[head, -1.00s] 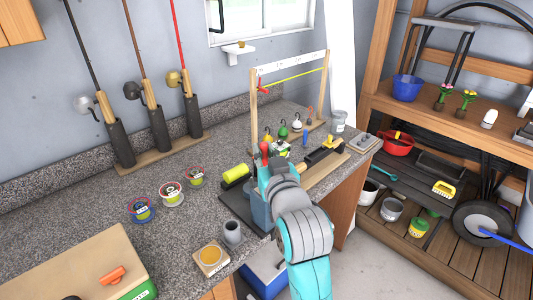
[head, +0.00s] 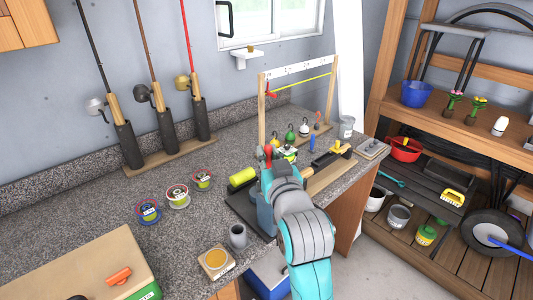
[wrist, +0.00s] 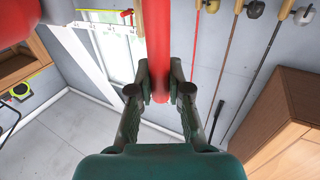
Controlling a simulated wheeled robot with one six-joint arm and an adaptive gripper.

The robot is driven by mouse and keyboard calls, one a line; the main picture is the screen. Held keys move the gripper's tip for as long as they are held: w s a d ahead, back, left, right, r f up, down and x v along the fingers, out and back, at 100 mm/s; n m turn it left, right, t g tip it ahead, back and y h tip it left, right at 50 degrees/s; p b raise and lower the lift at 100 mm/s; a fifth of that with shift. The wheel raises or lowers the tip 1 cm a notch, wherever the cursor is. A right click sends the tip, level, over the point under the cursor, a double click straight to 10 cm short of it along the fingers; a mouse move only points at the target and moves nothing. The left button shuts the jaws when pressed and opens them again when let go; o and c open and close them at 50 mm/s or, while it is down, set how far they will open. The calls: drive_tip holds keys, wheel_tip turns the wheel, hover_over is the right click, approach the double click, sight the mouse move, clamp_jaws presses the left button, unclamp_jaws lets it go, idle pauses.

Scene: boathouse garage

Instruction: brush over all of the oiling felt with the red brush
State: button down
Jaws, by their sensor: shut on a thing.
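The red brush (wrist: 158,60) shows in the wrist view only as a red handle, running from the top edge down between the fingers. My gripper (wrist: 158,95) is shut on this handle. The brush's bristles cannot be made out. In the head view, a red piece (head: 267,151) shows just above my gripper, whose fingers are mostly hidden behind my arm over the counter's right part. I cannot tell for sure which thing is the oiling felt. A square board with a round yellow pad (head: 216,258) lies at the counter's front, left of my arm. A flat grey pad (head: 371,148) lies at the right end.
A grey cup (head: 238,236) stands beside the yellow pad. Several line spools (head: 177,195) lie behind it. A dark tray (head: 238,211) and yellow-green roll (head: 242,177) are close left of my arm. A wooden frame (head: 262,110) stands behind.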

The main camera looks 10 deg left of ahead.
drive_tip(key=shift+w+a, duration=0.35)
drive_tip(key=shift+a, duration=0.05)
idle(1.9)
drive_tip(key=shift+r, duration=3.55)
drive_tip(key=shift+f, duration=0.1)
